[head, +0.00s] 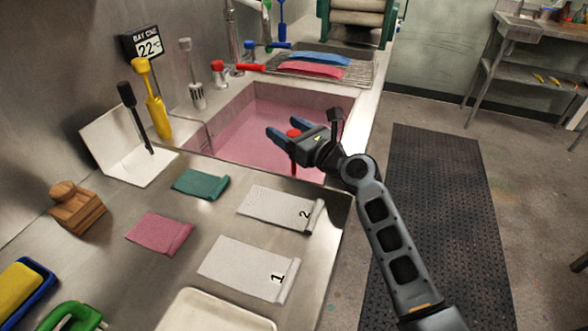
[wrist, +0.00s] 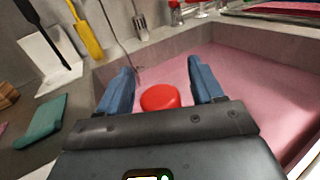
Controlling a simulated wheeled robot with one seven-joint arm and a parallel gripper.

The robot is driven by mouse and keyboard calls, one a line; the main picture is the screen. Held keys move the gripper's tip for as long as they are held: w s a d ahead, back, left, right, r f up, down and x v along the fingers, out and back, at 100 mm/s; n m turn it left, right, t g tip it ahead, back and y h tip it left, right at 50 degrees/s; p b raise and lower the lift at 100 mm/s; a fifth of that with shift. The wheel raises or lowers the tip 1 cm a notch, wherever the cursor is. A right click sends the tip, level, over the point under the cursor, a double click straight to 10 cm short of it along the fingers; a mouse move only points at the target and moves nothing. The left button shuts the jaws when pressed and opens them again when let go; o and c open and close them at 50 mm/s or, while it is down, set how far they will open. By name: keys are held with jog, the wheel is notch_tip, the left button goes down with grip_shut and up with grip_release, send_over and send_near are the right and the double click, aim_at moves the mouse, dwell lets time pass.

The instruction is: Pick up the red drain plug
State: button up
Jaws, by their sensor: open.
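The red drain plug (head: 294,132) has a round red top that shows between my gripper's fingers in the head view, with a thin red part below it over the pink sink. In the wrist view its top (wrist: 160,97) is a red disc between the two blue fingers, with a gap on each side. My gripper (head: 274,127) is open above the sink (head: 235,165), which holds pink liquid. Its fingers (wrist: 160,68) reach past the plug on both sides. The plug's lower part is mostly hidden in both views.
White cloths marked 1 (head: 240,265) and 2 (head: 275,207), a green cloth (head: 200,184) and a pink cloth (head: 158,232) lie on the near counter. A yellow tool (head: 156,110) and a black tool (head: 133,115) stand left. A wire rack (head: 355,72) lies behind the sink.

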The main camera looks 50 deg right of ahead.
jog(key=shift+c, duration=0.5)
grip_shut()
jog(key=shift+r, duration=0.1)
